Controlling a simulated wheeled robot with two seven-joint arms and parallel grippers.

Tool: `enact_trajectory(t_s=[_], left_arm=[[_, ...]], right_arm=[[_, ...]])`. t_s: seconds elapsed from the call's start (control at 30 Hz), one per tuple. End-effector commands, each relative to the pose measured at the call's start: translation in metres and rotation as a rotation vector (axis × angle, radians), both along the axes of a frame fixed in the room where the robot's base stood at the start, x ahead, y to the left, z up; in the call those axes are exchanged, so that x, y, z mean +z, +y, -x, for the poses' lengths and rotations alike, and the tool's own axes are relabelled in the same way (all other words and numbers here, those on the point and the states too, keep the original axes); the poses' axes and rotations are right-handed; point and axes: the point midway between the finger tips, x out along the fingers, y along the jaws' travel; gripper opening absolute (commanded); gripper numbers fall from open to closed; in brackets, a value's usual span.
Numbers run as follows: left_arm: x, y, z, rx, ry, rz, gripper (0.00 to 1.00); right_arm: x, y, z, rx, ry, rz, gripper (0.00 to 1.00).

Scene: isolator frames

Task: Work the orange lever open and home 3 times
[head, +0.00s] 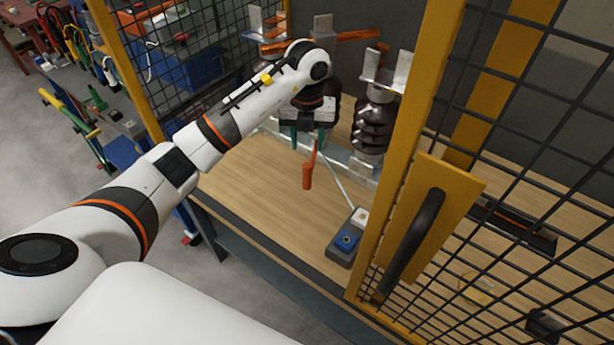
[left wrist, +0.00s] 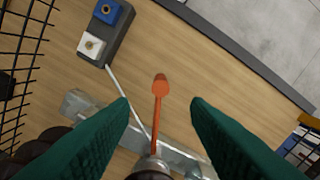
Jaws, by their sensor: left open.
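The orange lever (head: 308,172) hangs below my left gripper in the head view, its thicker grip end pointing down toward the bench front. In the left wrist view the lever (left wrist: 159,105) stands between the two green fingers, with its base at a metal fitting at the bottom. My left gripper (head: 308,138) is open, its fingers (left wrist: 160,112) apart on either side of the lever, with gaps showing on both sides. A metal rail (left wrist: 178,152) runs behind the lever base. My right gripper is not in view.
A grey box with a blue and a white button (head: 345,240) sits on the wooden bench (head: 265,195). Dark ribbed insulators (head: 373,125) stand behind. A yellow frame post (head: 415,130) and mesh door with a black handle (head: 412,240) bound the right side.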

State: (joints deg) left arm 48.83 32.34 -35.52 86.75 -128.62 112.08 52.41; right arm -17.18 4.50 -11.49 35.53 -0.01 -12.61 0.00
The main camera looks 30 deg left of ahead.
Motion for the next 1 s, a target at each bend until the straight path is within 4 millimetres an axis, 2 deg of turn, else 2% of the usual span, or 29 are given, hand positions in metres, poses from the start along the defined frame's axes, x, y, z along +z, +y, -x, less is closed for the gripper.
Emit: enact_trajectory(t_s=[0.13, 0.33, 0.73, 0.9, 1.0], left_arm=[[-0.001, 0.0, 0.0, -0.135, 0.0, 0.0, 0.43], [-0.013, 0.0, 0.0, -0.167, 0.002, 0.002, 0.43], [-0.089, 0.0, 0.001, -0.163, 0.006, 0.001, 0.43], [-0.111, 0.0, 0.001, -0.163, 0.002, 0.001, 0.43], [-0.117, 0.0, 0.0, -0.163, 0.001, 0.001, 0.43]], right_arm=[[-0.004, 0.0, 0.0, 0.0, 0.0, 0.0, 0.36], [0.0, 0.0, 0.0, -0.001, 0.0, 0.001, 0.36], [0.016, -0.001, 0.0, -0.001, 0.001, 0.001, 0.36], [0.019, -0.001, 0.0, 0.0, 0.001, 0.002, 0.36], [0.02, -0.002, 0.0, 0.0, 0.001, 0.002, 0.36]])
